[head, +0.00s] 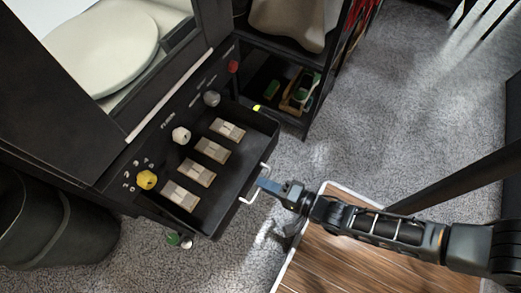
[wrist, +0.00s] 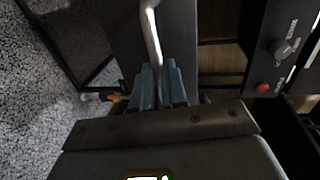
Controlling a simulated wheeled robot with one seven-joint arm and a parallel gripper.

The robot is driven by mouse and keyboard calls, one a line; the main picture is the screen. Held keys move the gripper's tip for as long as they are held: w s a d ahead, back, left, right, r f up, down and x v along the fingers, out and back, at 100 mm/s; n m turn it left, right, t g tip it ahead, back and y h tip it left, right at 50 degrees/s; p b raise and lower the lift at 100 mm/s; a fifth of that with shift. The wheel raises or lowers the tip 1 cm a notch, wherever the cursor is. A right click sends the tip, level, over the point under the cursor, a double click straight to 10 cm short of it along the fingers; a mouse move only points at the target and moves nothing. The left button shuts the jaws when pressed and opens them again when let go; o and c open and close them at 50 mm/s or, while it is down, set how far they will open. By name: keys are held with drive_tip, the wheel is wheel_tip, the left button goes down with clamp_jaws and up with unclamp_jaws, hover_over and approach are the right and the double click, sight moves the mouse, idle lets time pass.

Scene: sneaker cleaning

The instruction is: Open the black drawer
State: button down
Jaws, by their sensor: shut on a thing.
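The black drawer (head: 240,170) stands pulled out from the black cabinet in the head view, with several small light blocks in a row inside it. Its pale bar handle (head: 258,184) is on the front face. My gripper (head: 268,185) is at the handle with its blue fingers closed around the bar. In the wrist view the handle (wrist: 152,35) runs down between the blue fingertips of my gripper (wrist: 160,85), and the dark drawer front (wrist: 181,40) is just beyond. The part of the bar between the fingers is partly hidden.
The cabinet front carries yellow, white, grey and red knobs (head: 233,66). A black shelf (head: 262,90) with brushes stands behind the drawer. A black bin (head: 60,225) is at lower left. A wooden panel with a white edge (head: 345,265) lies below my arm. Grey carpet (head: 400,110) is clear at right.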

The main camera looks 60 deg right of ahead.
drive_tip(key=c, duration=1.2)
unclamp_jaws()
drive_tip(key=shift+s, duration=0.1)
drive_tip(key=v, duration=0.7)
drive_tip(key=shift+s, duration=0.35)
